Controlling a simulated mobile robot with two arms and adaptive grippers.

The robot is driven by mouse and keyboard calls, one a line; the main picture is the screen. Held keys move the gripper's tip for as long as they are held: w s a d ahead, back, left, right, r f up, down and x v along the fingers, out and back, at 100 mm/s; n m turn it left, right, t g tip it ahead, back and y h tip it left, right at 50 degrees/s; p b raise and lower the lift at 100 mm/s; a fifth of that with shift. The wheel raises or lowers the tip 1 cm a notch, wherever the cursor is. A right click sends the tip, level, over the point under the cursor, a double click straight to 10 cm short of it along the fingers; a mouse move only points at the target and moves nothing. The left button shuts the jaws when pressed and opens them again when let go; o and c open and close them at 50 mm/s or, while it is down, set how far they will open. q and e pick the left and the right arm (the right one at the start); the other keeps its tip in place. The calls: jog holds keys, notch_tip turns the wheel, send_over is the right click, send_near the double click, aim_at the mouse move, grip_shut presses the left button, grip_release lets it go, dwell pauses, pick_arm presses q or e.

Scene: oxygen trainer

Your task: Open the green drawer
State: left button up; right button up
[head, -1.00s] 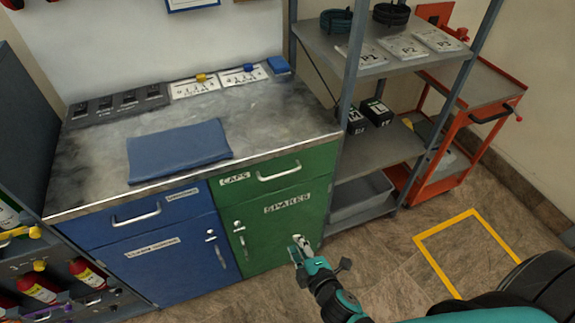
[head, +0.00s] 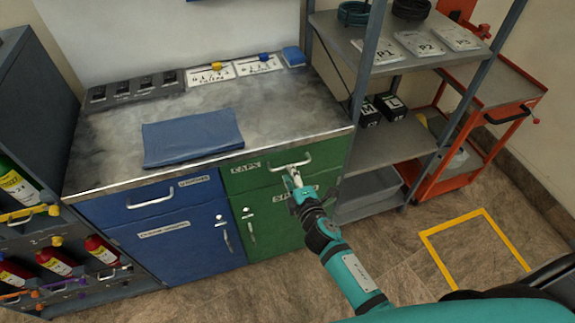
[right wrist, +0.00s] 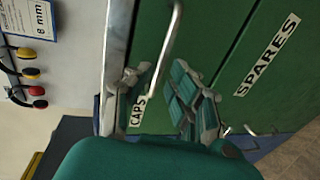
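The green drawer (head: 246,178), labelled CAPS, is the top drawer on the right of the cabinet and looks shut. Its silver bar handle (head: 292,163) runs across its front. My right gripper (head: 293,176) is just in front of the handle. In the right wrist view the fingers of this gripper (right wrist: 160,100) are apart. The handle (right wrist: 168,50) shows ahead of and between them, and its lower end is close to the fingers. I cannot tell whether they touch it. My left gripper is not in view.
A green SPARES door (head: 265,225) is below the drawer. A blue drawer (head: 150,200) is to the left. A folded blue cloth (head: 190,137) lies on the worktop (head: 270,115). A grey shelf rack (head: 400,145) stands close on the right. Floor in front is clear.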

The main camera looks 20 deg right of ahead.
jog(key=shift+x, duration=2.1)
jog(key=shift+c, duration=0.4)
grip_shut()
